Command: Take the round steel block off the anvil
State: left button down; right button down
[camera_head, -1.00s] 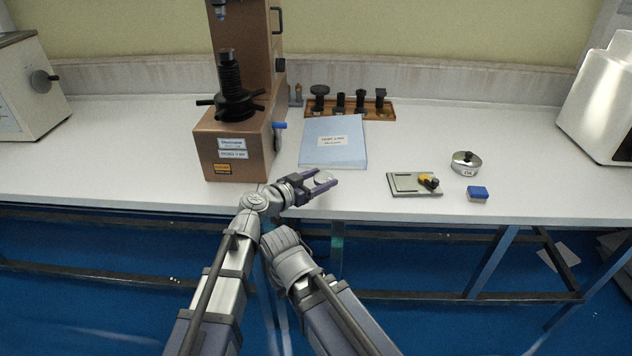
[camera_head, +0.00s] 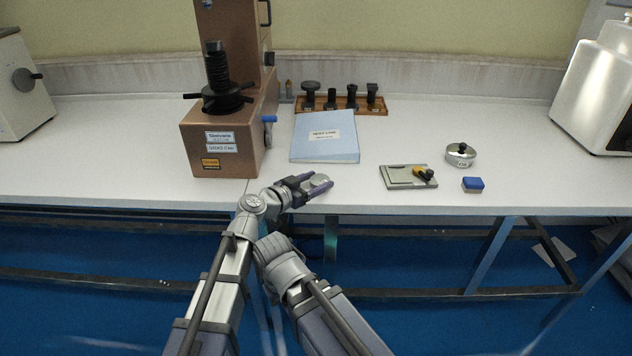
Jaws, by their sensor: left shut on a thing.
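My left gripper (camera_head: 311,188) is shut on the round steel block (camera_head: 319,180), a small pale grey disc between its purple-grey fingers. It holds the block over the front edge of the bench, right of the brown hardness tester (camera_head: 222,145). I cannot tell the exact height of the block above the bench top. The anvil (camera_head: 213,47), on the tester's black screw above the spoked handwheel, shows no block on it. My right arm is folded at the bottom middle, and its gripper does not show.
A blue booklet (camera_head: 325,146) lies behind the gripper. A wooden rack (camera_head: 346,106) of black anvils stands behind it. To the right are a grey plate (camera_head: 402,181), a round metal piece (camera_head: 460,154) and a blue block (camera_head: 473,184). White machines stand at both sides.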

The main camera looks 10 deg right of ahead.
pick_arm(q)
jog(key=shift+f+b, duration=0.3)
grip_release()
jog(key=shift+c, duration=1)
jog(key=s+a+r+p, duration=0.2)
jog(key=a, duration=0.1)
jog(key=s+a+r+p, duration=0.1)
jog(key=a, duration=0.1)
jog(key=shift+s+r, duration=0.15)
jog(key=shift+s, duration=0.1)
jog(key=shift+s+a+r, duration=0.15)
jog(key=shift+s+a, duration=0.1)
jog(key=shift+a, duration=0.15)
